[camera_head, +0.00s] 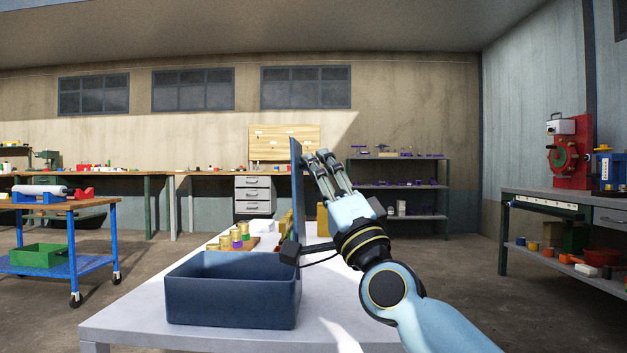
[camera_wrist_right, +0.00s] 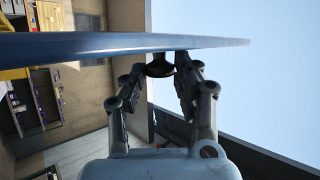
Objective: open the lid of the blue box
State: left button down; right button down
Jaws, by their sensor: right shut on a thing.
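The blue box (camera_head: 230,300) stands on the pale table, its top open and its dark inside showing. Its blue lid (camera_head: 297,195) stands upright at the box's right side, seen nearly edge-on. My right gripper (camera_head: 314,157) is at the right of the lid, near its upper edge. In the right wrist view, the lid (camera_wrist_right: 90,45) crosses as a long blue bar, and the fingers (camera_wrist_right: 168,66) close around a small dark knob (camera_wrist_right: 158,69) on it. My left gripper is not in view.
Several small coloured pieces (camera_head: 237,236) sit on the table (camera_head: 130,316) behind the box. A blue cart (camera_head: 60,250) stands at left, a workbench (camera_head: 570,205) at right. The table's front left is clear.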

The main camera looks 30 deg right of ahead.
jog(key=shift+d, duration=0.1)
dwell(0.3)
jog(key=c, duration=1)
grip_release()
jog(key=shift+s+f, duration=0.1)
jog(key=v, duration=1.2)
